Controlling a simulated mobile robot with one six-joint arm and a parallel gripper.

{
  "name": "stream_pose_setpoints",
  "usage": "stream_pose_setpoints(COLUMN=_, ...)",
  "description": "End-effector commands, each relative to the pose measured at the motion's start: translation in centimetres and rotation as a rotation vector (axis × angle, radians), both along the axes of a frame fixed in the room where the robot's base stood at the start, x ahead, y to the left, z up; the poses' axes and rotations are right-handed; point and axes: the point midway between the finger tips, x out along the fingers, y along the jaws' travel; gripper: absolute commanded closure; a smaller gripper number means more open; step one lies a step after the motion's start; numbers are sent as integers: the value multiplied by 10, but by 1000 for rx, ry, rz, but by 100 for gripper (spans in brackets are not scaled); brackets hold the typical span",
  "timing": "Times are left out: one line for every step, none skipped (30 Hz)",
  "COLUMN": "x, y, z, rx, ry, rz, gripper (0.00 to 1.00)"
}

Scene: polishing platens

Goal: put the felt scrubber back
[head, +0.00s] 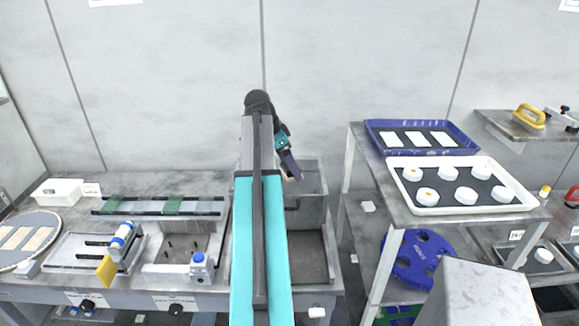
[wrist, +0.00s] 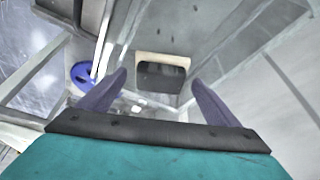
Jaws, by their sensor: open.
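My gripper (head: 291,164) is above the metal sink (head: 328,232) in the head view, at the end of my extended arm. In the wrist view my gripper (wrist: 158,88) is open, its two purple fingers spread wide with nothing held. A beige block with a dark face (wrist: 162,61) shows between and beyond the fingertips; it may be the felt scrubber, but I cannot be sure. It looks apart from both fingers. In the head view a small pale piece (head: 290,178) shows just beside the fingertips, mostly hidden by my gripper.
Left of the sink, the bench carries a blue-capped bottle (head: 122,235), a yellow card (head: 106,269) and a slotted rail (head: 160,207). On the right a rack holds a white tray (head: 408,207) of white pucks and a blue tray (head: 371,137).

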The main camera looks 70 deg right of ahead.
Motion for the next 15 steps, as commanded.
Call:
stream_pose_setpoints(x=2, y=1, z=4, rx=-2, ry=-1, rz=1, gripper=15)
stream_pose_setpoints(x=3, y=1, z=7, rx=-3, ry=-1, rz=1, gripper=15)
stream_pose_setpoints(x=4, y=2, z=10, rx=-3, ry=-1, rz=1, gripper=15)
stream_pose_setpoints(x=5, y=3, z=13, rx=-3, ry=-1, rz=1, gripper=15)
stream_pose_setpoints(x=6, y=4, z=16, rx=-2, ry=-1, rz=1, gripper=15)
stream_pose_setpoints(x=7, y=5, z=21, rx=-3, ry=-1, rz=1, gripper=15)
stream_pose_setpoints(x=8, y=6, z=24, rx=-3, ry=-2, rz=2, gripper=15)
stream_pose_setpoints(x=9, y=7, z=28, rx=-3, ry=-2, rz=2, gripper=15)
stream_pose_setpoints(x=11, y=8, z=32, rx=-3, ry=-1, rz=1, gripper=15)
stream_pose_setpoints(x=12, y=9, z=35, rx=-2, ry=-1, rz=1, gripper=15)
stream_pose_setpoints(x=12, y=10, z=39, rx=-3, ry=-1, rz=1, gripper=15)
stream_pose_setpoints(x=14, y=11, z=44, rx=-4, ry=-2, rz=1, gripper=15)
stream_pose_setpoints(x=15, y=13, z=47, rx=-3, ry=-1, rz=1, gripper=15)
stream_pose_setpoints(x=16, y=13, z=50, rx=-2, ry=-1, rz=1, gripper=15)
stream_pose_setpoints(x=18, y=15, z=55, rx=-3, ry=-1, rz=1, gripper=15)
